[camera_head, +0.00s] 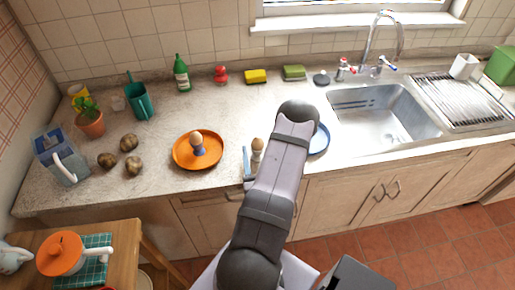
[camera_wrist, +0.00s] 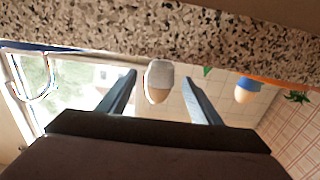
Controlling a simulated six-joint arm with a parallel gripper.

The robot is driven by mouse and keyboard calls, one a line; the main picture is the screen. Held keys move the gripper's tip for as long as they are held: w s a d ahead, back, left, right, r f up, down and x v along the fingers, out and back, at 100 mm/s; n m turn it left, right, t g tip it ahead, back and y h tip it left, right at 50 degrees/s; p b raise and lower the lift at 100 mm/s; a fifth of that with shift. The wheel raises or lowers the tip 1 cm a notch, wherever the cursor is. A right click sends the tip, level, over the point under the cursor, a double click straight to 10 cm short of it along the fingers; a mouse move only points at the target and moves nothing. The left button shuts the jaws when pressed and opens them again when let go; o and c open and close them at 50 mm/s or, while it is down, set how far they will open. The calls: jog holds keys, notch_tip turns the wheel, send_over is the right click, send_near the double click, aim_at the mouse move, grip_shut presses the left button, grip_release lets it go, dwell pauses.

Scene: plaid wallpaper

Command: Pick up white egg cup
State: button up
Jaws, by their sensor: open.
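The white egg cup (camera_wrist: 160,70) holds a brown egg (camera_wrist: 155,95). In the wrist view, which looks upside down, it appears between the two fingers of my gripper (camera_wrist: 159,77). My gripper is open, with a visible gap on both sides of the cup. In the head view the egg (camera_head: 257,144) shows just left of my arm, near the counter's front edge. One bluish finger (camera_head: 247,163) shows just left of the cup; the rest of the gripper is hidden by my arm.
An orange plate (camera_head: 178,160) with a blue egg cup (camera_head: 198,150) and egg stands to the left. A blue-rimmed plate (camera_head: 321,140) is partly hidden right of my arm, before the sink (camera_head: 380,115). Counter space (camera_head: 225,115) behind the egg cup is clear.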

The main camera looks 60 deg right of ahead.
jog(key=shift+w+d+r+p, duration=0.25)
jog(key=shift+w+d+p, duration=0.35)
jog(key=shift+p, duration=0.6)
jog(key=shift+w+d+f+p, duration=0.2)
jog(key=shift+w+d+p, duration=0.1)
jog(key=shift+p, duration=0.35)
jog(key=shift+c, duration=0.4)
jog(key=c, duration=1)
